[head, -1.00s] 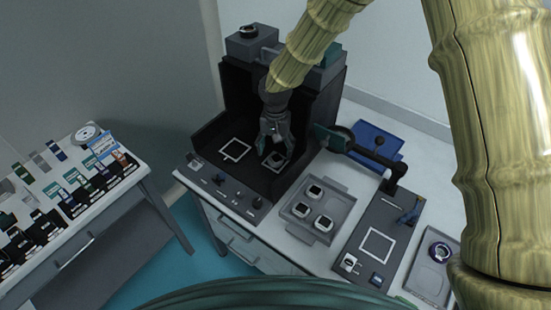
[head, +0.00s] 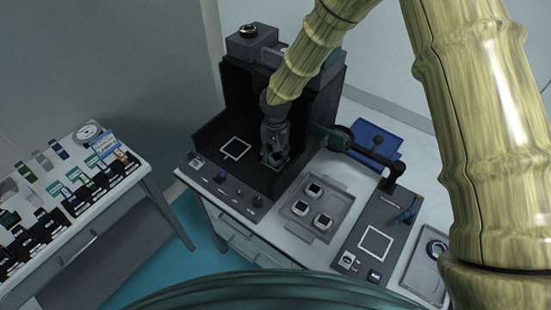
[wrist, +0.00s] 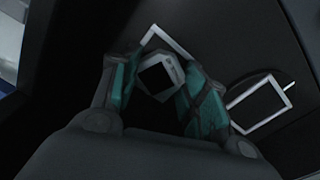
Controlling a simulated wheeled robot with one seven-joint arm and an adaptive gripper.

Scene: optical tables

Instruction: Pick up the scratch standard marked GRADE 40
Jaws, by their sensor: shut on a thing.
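My gripper (head: 274,155) is inside the dark open-fronted booth (head: 222,150), over its right side. In the wrist view my gripper (wrist: 160,90) has its teal fingers shut on a light square block with a black top, a scratch standard (wrist: 156,77). A white square outline (wrist: 168,40) shows right beside the held block. Any grade marking on it cannot be read.
A second white square outline (head: 235,148) lies empty on the booth floor at left. A dark panel (head: 350,245) with a jointed arm stands at right. A blue tray (head: 376,140) is behind it. A side table (head: 150,172) with dark holders is at far left.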

